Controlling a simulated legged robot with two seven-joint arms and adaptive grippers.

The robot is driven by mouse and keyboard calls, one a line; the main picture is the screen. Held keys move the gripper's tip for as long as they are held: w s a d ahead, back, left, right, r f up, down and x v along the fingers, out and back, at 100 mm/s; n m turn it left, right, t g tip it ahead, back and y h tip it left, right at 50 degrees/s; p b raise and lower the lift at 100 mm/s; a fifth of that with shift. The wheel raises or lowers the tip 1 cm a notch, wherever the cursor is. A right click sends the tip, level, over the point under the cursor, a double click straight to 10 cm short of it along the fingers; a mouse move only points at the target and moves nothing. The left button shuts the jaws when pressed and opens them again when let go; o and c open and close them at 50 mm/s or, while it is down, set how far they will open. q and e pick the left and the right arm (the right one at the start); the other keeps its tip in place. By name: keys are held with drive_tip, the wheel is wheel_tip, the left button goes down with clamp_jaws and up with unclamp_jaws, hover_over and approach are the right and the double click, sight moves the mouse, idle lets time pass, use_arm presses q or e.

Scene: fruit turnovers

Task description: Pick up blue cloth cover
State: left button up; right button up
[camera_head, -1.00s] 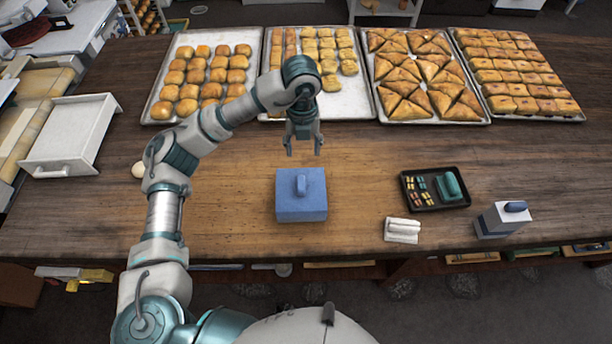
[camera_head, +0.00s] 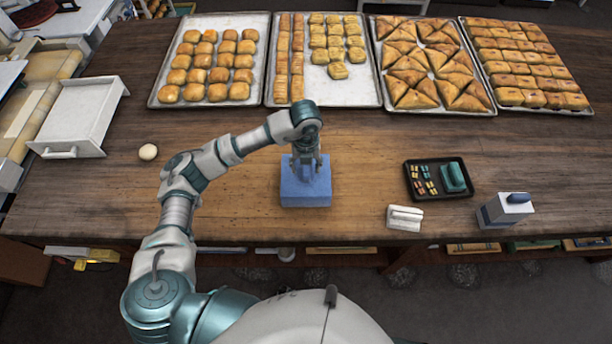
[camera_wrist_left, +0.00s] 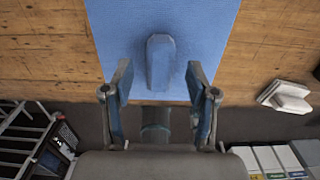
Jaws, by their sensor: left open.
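The blue cloth cover (camera_head: 306,190) is a box-like blue block with a raised handle on top, on the wooden table in front of me. In the left wrist view the cover (camera_wrist_left: 110,35) fills the upper middle, and its handle (camera_wrist_left: 160,62) stands between and just beyond the fingertips. My left gripper (camera_head: 305,168) is right above the cover in the head view and hides the handle there. In the left wrist view the gripper (camera_wrist_left: 158,85) is open, with a finger on each side of the handle line. Whether the fingers touch the cover cannot be told. My right gripper is not in view.
Several trays of pastries (camera_head: 325,100) line the back of the table. A black tray with small coloured pieces (camera_head: 410,188), a white block (camera_head: 404,218) and a white-and-blue box (camera_head: 505,210) stand to the right. A white tray (camera_head: 80,118) and round ball (camera_head: 148,152) lie left.

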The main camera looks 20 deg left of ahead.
use_arm(q)
wheel_tip(320, 180, down, 2)
drive_tip(key=shift+f, duration=0.1)
drive_tip(key=shift+c, duration=0.2)
clamp_jaws()
